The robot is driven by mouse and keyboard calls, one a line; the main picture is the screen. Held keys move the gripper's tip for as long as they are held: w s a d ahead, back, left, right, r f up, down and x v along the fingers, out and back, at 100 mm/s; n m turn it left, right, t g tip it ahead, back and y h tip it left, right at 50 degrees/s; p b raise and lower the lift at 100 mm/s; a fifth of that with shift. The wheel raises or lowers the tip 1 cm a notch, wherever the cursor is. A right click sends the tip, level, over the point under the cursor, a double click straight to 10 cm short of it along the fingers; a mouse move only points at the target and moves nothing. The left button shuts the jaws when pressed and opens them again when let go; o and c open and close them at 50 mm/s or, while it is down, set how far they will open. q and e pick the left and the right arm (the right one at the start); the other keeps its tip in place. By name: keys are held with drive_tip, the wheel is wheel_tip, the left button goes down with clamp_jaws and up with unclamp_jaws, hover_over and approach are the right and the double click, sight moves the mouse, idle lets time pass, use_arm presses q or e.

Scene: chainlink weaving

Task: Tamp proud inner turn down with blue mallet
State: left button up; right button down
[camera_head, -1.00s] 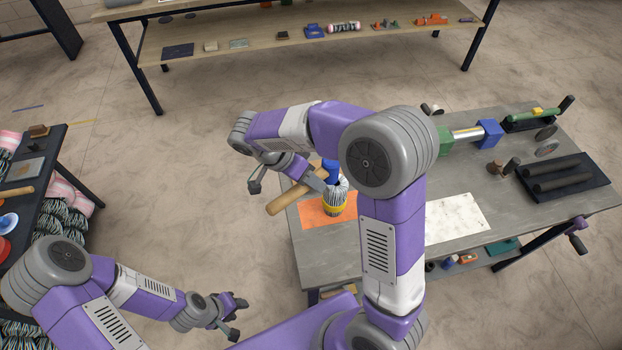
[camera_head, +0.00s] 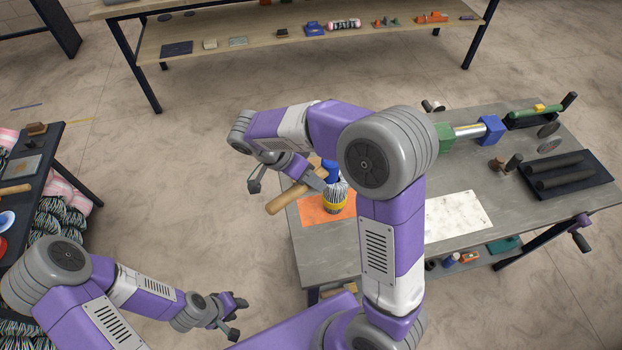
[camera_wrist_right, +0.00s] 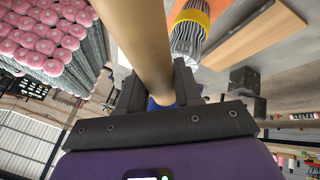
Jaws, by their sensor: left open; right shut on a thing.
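My right gripper (camera_head: 312,180) is shut on the wooden handle (camera_head: 287,196) of the blue mallet. The mallet's blue head (camera_head: 330,171) shows just past the fingers, partly hidden by my arm. In the right wrist view the handle (camera_wrist_right: 138,38) runs between the jaws. A grey-and-white coil of wire (camera_head: 336,193) with a yellow band (camera_head: 336,205) stands on an orange mat (camera_head: 318,213), right beside the mallet. I cannot tell whether the head touches the coil. The inner turn is not clear to see. My left gripper (camera_head: 235,316) is open and empty, low and away from the workbench.
The grey workbench (camera_head: 400,257) carries a white sheet (camera_head: 458,215), a clamp-like tool with green and blue blocks (camera_head: 489,129) and a black tray with rollers (camera_head: 567,172). A dark shelf (camera_head: 80,185) with wire bundles stands at the left. Open floor lies between.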

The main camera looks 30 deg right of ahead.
idle(0.3)
drive_tip(key=shift+r+p, duration=1.75)
drive_tip(key=shift+r, duration=0.75)
